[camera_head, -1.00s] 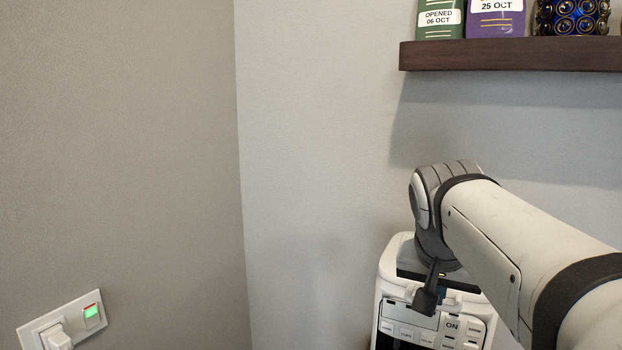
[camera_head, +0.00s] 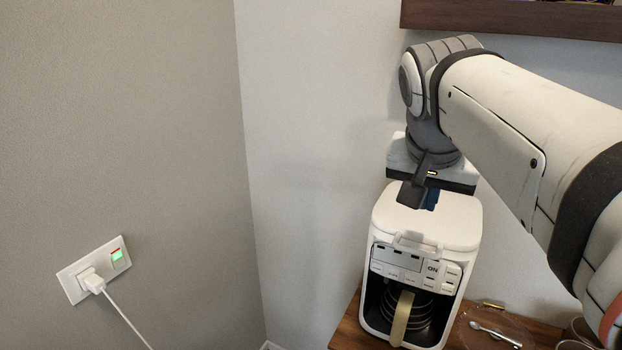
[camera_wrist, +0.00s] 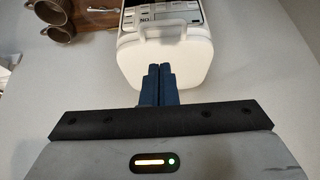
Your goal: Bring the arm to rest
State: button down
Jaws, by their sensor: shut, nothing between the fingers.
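My gripper shows in the wrist view (camera_wrist: 159,72) with its two dark blue fingers pressed together and nothing between them. In the head view my gripper (camera_head: 431,201) is mostly hidden behind my wrist. It sits just above and behind the lid of a white coffee maker (camera_head: 424,216), and I cannot tell how large the gap is. The coffee maker also shows in the wrist view (camera_wrist: 165,52), just beyond the fingertips.
The coffee maker stands on a wooden top (camera_head: 350,328). A spoon (camera_head: 494,334) on a clear saucer lies to its right. A dark shelf (camera_head: 520,18) is above my arm. A plugged-in wall socket (camera_head: 92,270) is at the lower left. Cups (camera_wrist: 50,18) show in the wrist view.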

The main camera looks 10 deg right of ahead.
jog(key=s+a+f+n+y, duration=0.1)
jog(key=s+a+f+n, duration=0.1)
jog(key=f, duration=0.5)
jog(key=s+a+f+n+g+y, duration=0.1)
jog(key=s+a+f+n, duration=0.1)
jog(key=f, duration=0.5)
jog(key=s+a+f+n+g+y, duration=0.1)
jog(key=s+a+f+n, duration=0.1)
jog(key=a+f, duration=0.3)
notch_tip(320, 180, down, 3)
jog(key=shift+s+a+n, duration=0.15)
jog(key=shift+a+n, duration=0.25)
jog(key=shift+n, duration=0.3)
